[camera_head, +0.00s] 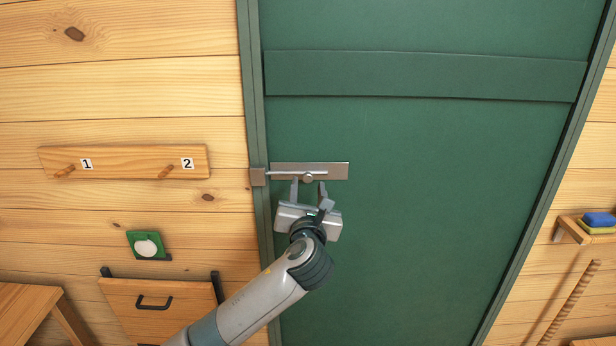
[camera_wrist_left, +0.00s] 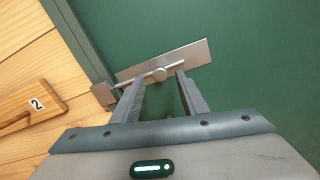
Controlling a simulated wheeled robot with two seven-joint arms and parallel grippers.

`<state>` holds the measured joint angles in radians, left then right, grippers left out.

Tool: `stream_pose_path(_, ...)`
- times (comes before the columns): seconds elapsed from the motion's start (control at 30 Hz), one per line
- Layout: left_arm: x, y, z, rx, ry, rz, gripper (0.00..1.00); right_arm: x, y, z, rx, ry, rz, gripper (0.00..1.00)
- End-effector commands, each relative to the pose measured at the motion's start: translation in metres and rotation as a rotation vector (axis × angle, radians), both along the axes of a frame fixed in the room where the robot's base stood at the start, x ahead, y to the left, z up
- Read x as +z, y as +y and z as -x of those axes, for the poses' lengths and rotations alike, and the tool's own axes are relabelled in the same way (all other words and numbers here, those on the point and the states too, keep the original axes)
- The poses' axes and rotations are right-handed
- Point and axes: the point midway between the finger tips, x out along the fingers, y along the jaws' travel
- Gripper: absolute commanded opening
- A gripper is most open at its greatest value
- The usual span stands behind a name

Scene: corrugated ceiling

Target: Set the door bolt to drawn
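The door bolt (camera_head: 310,170) is a metal plate on the green door (camera_head: 420,200), with a thin rod and a round knob (camera_head: 308,178). The rod reaches left to the keeper (camera_head: 257,177) on the door frame. In the left wrist view the bolt plate (camera_wrist_left: 192,58) and knob (camera_wrist_left: 160,74) show beyond the fingers. My left gripper (camera_head: 308,184) is open, with its fingers pointing up at the bolt and the knob between their tips. Whether a finger touches the knob I cannot tell. My right gripper is not in view.
A board with pegs numbered 1 and 2 (camera_head: 125,161) is on the wall left of the door. Below are a green square with a white disc (camera_head: 146,246) and a wooden box (camera_head: 160,305). A small shelf (camera_head: 575,231) sticks out at right. The door around the bolt is clear.

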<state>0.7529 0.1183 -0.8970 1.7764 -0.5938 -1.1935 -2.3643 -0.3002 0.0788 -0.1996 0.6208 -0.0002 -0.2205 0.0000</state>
Motion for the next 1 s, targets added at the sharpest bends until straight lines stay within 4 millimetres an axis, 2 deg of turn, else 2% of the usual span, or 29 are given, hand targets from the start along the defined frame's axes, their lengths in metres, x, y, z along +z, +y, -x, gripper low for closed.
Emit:
stream_pose_path(0.1, 0.002, 0.000, -0.018, 0.001, 0.001, 0.001, 0.40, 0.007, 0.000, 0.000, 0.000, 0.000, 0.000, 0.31)
stream_pose_path(0.3, 0.001, 0.000, -0.035, 0.001, 0.001, 0.000, 0.40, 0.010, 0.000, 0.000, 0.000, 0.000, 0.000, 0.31)
stream_pose_path(0.7, 0.000, 0.000, -0.039, 0.000, 0.000, 0.001, 0.40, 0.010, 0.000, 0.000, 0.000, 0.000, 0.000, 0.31)
stream_pose_path(0.77, 0.000, 0.000, -0.039, 0.000, 0.000, 0.001, 0.28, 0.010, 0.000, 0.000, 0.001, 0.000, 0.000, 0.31)
stream_pose_path(0.87, 0.000, 0.000, -0.039, 0.000, 0.000, 0.001, 0.04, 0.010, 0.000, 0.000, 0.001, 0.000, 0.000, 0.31)
stream_pose_path(0.9, 0.000, 0.000, -0.039, 0.000, 0.000, 0.001, 0.00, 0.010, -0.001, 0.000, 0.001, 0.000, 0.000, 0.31)
stream_pose_path(1.0, 0.000, 0.000, -0.039, 0.000, 0.000, 0.001, 0.00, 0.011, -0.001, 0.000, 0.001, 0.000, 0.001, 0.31)
